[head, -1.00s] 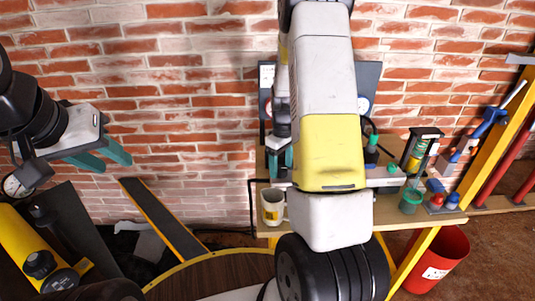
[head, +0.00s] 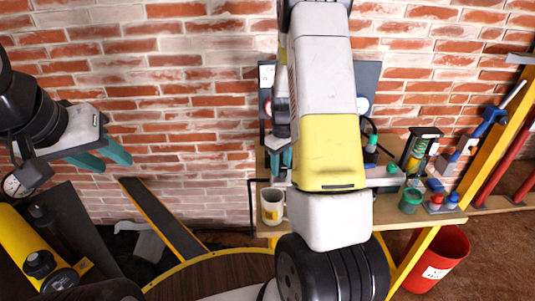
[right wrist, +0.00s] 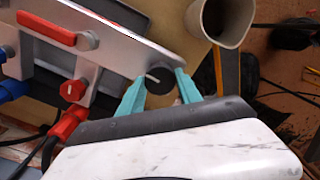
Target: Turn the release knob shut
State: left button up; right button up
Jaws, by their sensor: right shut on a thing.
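The release knob (right wrist: 160,86) is a round black knob with a white line across its face, at the end of a silver metal block (right wrist: 125,48) in the right wrist view. My right gripper (right wrist: 160,77) has its teal fingers on either side of the knob, shut on it. The white line lies at a slant. In the head view, my right gripper (head: 279,165) is partly hidden behind my own arm, and the knob is hidden. My left gripper (head: 117,163) is at the left, its two teal fingers apart and empty, in front of the brick wall.
A white mug (head: 271,207) stands on the bench (head: 400,217) close to the right gripper. A green cup (head: 411,200) and red and blue fittings are further right. A red lever (right wrist: 46,27) and red knob (right wrist: 73,91) sit on the block. A red bucket (head: 448,255) stands below.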

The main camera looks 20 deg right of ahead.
jog(key=m, duration=0.8)
jog(key=shift+m, duration=0.4)
jog(key=m, duration=0.4)
jog(key=shift+m, duration=2.1)
jog(key=o, duration=1.4)
jog(key=shift+c, duration=0.2)
